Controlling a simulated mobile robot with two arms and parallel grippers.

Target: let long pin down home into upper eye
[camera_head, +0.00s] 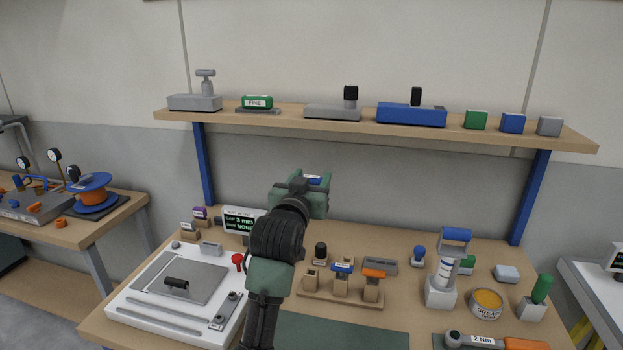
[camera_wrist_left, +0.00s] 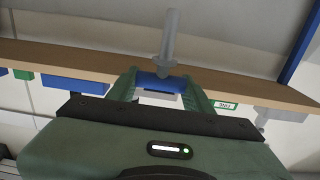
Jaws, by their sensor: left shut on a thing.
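My left gripper (camera_head: 313,183) is raised in front of the wall, below shelf height and above the back of the bench. It is shut on the long pin, whose blue head (camera_wrist_left: 160,82) sits between the green fingers in the left wrist view. The pin's plain grey shaft (camera_wrist_left: 170,40) runs out past the fingers, clear of anything I can see there. In the head view only a bit of the blue head (camera_head: 314,180) shows; the gripper hides the shaft. I cannot make out the upper eye in either view. My right gripper is not in view.
A wooden rack (camera_head: 325,298) on the bench holds blue-topped and orange-topped pieces. A white tray (camera_head: 135,318) with a grey plate stands at left; a grease tin (camera_head: 486,304) and blue-handled tool (camera_head: 447,270) at right. The loaded wooden shelf (camera_head: 290,117) spans above.

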